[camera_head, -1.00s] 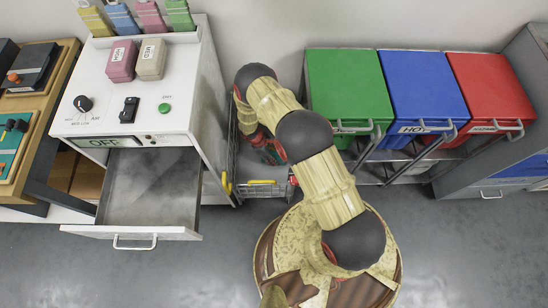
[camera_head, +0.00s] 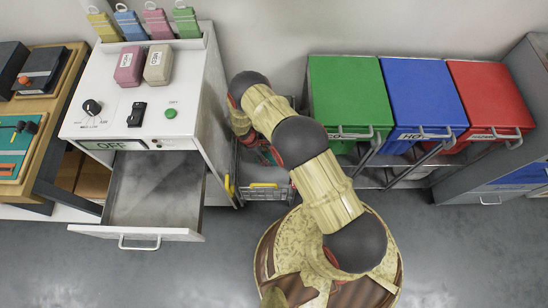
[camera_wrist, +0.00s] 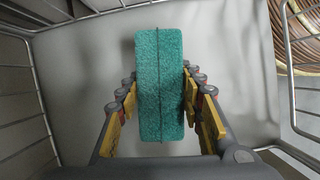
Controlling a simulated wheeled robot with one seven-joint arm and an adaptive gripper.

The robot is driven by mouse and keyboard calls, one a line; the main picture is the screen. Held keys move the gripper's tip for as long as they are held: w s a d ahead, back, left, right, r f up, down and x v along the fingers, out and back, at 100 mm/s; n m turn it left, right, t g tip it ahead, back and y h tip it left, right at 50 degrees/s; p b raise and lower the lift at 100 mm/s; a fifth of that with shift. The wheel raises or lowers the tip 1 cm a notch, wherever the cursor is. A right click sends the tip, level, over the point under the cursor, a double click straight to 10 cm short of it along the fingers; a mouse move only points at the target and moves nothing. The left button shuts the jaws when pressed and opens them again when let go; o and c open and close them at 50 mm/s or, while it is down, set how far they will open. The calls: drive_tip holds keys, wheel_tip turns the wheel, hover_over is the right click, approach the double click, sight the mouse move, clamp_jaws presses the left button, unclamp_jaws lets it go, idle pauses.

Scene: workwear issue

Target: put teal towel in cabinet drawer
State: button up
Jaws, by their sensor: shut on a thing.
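The teal towel (camera_wrist: 159,110) is a folded, thick block with a dark seam down its middle. It stands between the yellow-padded fingers of my gripper (camera_wrist: 159,80), which is shut on it. Wire basket walls surround them in the wrist view; I cannot tell whether the towel touches the floor of the basket. The towel cannot be made out in the head view, where my arm covers much of the basket. The white cabinet (camera_head: 190,90) stands at the left. Its drawer (camera_head: 155,195) is pulled out and looks empty.
The wire basket trolley (camera_head: 262,190) stands just right of the cabinet. Green (camera_head: 345,90), blue (camera_head: 420,90) and red (camera_head: 488,90) lidded bins stand at the right. Several coloured tags and two small boxes sit on the cabinet top. The floor before the drawer is clear.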

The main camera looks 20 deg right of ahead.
wheel_tip(320, 180, up, 14)
drive_tip(key=p, duration=0.4)
drive_tip(key=shift+d+p, duration=0.15)
drive_tip(key=shift+p, duration=0.15)
